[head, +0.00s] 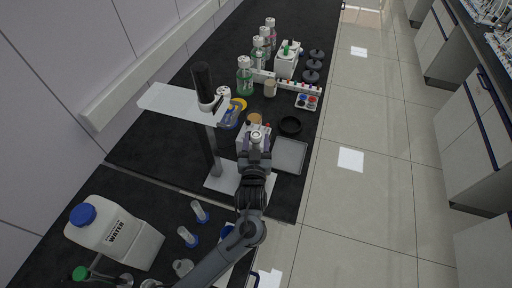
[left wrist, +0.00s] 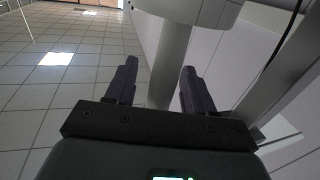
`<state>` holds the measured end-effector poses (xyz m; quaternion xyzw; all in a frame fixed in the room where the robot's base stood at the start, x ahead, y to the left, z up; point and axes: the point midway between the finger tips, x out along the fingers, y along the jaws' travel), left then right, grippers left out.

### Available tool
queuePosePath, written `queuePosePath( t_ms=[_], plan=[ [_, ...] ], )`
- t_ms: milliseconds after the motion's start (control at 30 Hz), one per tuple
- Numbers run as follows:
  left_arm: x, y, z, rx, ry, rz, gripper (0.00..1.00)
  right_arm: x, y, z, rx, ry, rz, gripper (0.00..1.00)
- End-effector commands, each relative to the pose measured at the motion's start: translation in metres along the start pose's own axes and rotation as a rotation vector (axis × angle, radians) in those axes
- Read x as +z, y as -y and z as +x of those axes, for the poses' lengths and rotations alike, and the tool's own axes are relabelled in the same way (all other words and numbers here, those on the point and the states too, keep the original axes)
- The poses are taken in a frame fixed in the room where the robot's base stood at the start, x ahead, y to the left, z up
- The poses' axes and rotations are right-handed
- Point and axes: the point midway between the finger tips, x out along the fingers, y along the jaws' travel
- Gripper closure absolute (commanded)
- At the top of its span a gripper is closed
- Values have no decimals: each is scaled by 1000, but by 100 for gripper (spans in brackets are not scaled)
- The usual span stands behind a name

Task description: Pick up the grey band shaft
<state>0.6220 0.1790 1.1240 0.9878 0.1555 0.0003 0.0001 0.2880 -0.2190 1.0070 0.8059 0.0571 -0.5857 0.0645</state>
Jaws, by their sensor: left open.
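My left gripper (head: 257,150) is over the black bench, in front of a small white box. A small pale, round-topped piece (head: 256,136) shows at its fingertips; I take it to be the grey band shaft, but cannot make out a band. In the left wrist view a plain light-grey shaft (left wrist: 170,62) stands between the two dark fingers of my open left gripper (left wrist: 154,85), with gaps on both sides. A wider pale rounded part (left wrist: 205,9) tops it. The shaft's lower end is hidden behind the gripper body. My right gripper is not in view.
A stand with a pale top plate (head: 180,103) rises just left of the gripper. Green-liquid bottles (head: 245,82) stand farther back. A water jug (head: 113,235) stands front left.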

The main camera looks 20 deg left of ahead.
Motion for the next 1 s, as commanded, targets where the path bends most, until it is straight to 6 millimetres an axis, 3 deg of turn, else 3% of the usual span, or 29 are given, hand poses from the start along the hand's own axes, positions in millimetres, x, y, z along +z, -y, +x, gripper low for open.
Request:
queuePosePath(
  t_ms=[300,667,1000],
  plan=[
    [0,0,5,-1,0,0,47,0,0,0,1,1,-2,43],
    [0,0,4,0,0,0,100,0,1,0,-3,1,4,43],
    [0,0,4,0,0,0,100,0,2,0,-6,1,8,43]
  ],
)
